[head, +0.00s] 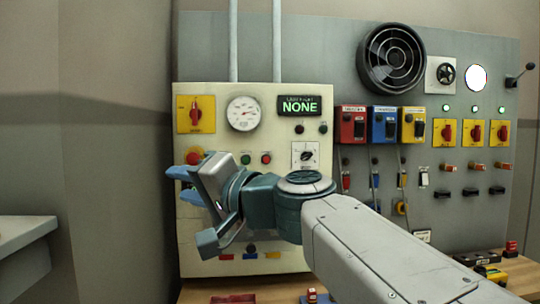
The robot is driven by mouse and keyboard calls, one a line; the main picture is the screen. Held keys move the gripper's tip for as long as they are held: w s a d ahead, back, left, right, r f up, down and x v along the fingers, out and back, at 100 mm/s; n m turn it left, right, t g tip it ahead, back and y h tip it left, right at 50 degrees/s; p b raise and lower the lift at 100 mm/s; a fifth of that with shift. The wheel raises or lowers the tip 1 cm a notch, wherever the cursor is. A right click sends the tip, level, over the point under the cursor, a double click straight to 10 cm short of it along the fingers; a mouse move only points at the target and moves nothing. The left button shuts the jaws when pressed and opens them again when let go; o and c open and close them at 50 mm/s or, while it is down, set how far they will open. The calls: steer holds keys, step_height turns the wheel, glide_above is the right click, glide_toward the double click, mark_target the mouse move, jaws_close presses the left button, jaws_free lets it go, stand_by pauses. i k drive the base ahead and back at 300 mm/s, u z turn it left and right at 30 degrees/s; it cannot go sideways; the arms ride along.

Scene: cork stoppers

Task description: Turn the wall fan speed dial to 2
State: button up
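The wall fan (392,60) is a round black grille high on the grey panel. Just right of it, a black round knob (446,73) sits on a pale square plate; its markings are too small to read. Another dial (306,155) with a black knob is on a white plate on the cream panel; its numbers are unreadable. I cannot tell from labels which one sets the fan speed. My gripper (184,185) is in front of the cream panel's left edge, pointing left, away from both dials. Its blue fingers look apart, with nothing seen held between them.
The cream panel (240,95) carries a gauge (243,113), a display (304,105) reading NONE and a yellow-backed red switch (196,114). Red, blue and yellow boxes (383,125) and several switches fill the grey panel. A wooden bench (350,293) lies below, with small items on it.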

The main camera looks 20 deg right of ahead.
mark_target(305, 156)
steer(key=i, duration=0.85)
steer(key=z, duration=1.65)
